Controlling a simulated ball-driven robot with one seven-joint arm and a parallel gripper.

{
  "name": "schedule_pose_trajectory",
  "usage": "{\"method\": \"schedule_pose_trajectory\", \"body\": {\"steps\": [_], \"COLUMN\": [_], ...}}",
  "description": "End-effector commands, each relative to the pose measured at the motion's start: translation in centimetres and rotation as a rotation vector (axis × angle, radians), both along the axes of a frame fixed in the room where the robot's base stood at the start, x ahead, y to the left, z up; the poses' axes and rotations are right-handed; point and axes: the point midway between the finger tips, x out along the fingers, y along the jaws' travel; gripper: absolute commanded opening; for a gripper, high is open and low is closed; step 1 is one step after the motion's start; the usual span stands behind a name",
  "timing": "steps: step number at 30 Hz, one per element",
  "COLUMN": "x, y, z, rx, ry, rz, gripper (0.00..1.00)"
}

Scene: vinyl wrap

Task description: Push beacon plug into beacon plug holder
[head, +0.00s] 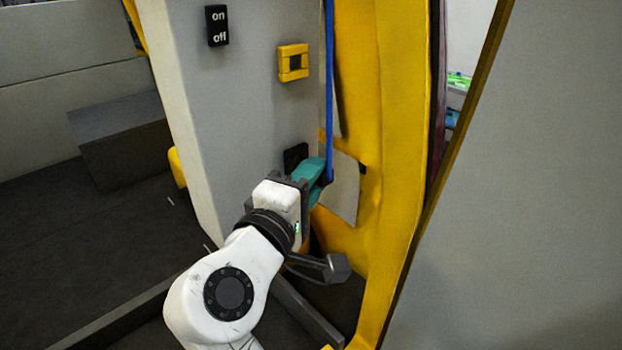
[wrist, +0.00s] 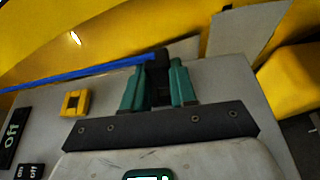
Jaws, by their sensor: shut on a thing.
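My gripper (head: 318,180) has teal fingers and is shut on the black beacon plug (wrist: 160,58); its fingers also show in the wrist view (wrist: 160,88). A blue cable (head: 329,90) hangs down to the plug, which is mostly hidden by the fingers in the head view. A black socket-like piece (head: 295,157) is on the grey panel beside the fingers, partly covered by my gripper. A yellow square frame with a dark opening (head: 293,62) sits higher on the panel. No label shows which of them is the plug holder. Contact between plug and socket cannot be told.
A black on/off switch plate (head: 217,26) is at the upper left of the grey panel (head: 250,110). A yellow curved frame (head: 400,140) stands close to the right of my gripper. A large grey surface (head: 540,180) fills the far right.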

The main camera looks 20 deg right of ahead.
Motion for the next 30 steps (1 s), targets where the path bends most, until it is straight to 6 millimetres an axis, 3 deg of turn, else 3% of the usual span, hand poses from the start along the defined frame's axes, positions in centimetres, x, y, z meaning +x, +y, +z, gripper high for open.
{"method": "schedule_pose_trajectory", "body": {"steps": [30], "x": [0.92], "y": [0.33], "z": [0.09], "rx": [0.001], "ry": [-0.001], "rz": [0.000], "gripper": [0.00]}}
